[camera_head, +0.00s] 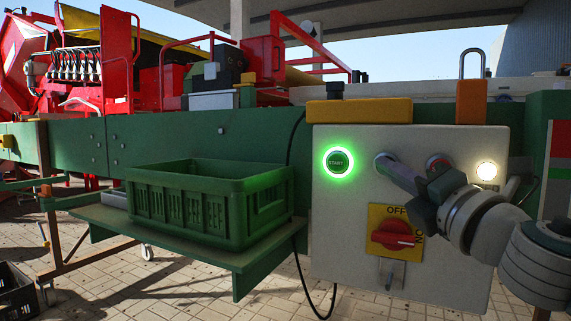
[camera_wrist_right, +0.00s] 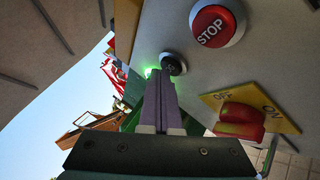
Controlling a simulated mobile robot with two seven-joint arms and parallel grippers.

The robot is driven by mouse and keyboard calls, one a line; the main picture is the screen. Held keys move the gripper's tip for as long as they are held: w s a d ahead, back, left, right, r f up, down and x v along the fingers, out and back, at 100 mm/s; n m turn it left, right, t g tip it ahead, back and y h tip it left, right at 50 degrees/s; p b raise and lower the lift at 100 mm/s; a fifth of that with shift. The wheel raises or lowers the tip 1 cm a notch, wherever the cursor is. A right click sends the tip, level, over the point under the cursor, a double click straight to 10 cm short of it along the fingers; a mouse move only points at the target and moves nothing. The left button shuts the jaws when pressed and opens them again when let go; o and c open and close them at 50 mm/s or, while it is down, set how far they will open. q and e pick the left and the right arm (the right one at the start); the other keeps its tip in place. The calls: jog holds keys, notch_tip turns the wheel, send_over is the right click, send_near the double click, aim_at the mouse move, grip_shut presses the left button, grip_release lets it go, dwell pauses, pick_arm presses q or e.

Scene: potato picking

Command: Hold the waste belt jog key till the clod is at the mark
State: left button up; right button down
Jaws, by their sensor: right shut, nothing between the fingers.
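The control box (camera_head: 335,250) stands at the right in the head view. A small round black key (camera_wrist_right: 172,64) sits on its face; I take it as the jog key. My right gripper (camera_head: 386,162) is shut and empty, its fingertips at this key and covering it in the head view. In the wrist view, the two purple-grey fingers (camera_wrist_right: 158,76) point at the key and overlap its lower left edge. I cannot tell whether they press it. I make out no clod, mark or moving belt. My left gripper is not in view.
The box carries a glowing green START button (camera_head: 338,162), a red STOP button (camera_wrist_right: 212,26), a red rotary switch (camera_head: 398,236) and a lit white lamp (camera_head: 487,171). A green crate (camera_head: 175,205) rests on a shelf (camera_head: 240,262) to the left. A padlock (camera_head: 471,100) stands above.

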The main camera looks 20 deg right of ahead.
jog(key=shift+s+a, duration=0.45)
jog(key=shift+a, duration=0.05)
jog(key=s+a+p, duration=0.1)
jog(key=s+a, duration=0.2)
jog(key=shift+s+a, duration=0.1)
jog(key=shift+a, duration=0.3)
jog(key=shift+r+p, duration=0.1)
jog(key=shift+p, duration=0.2)
dwell(0.7)
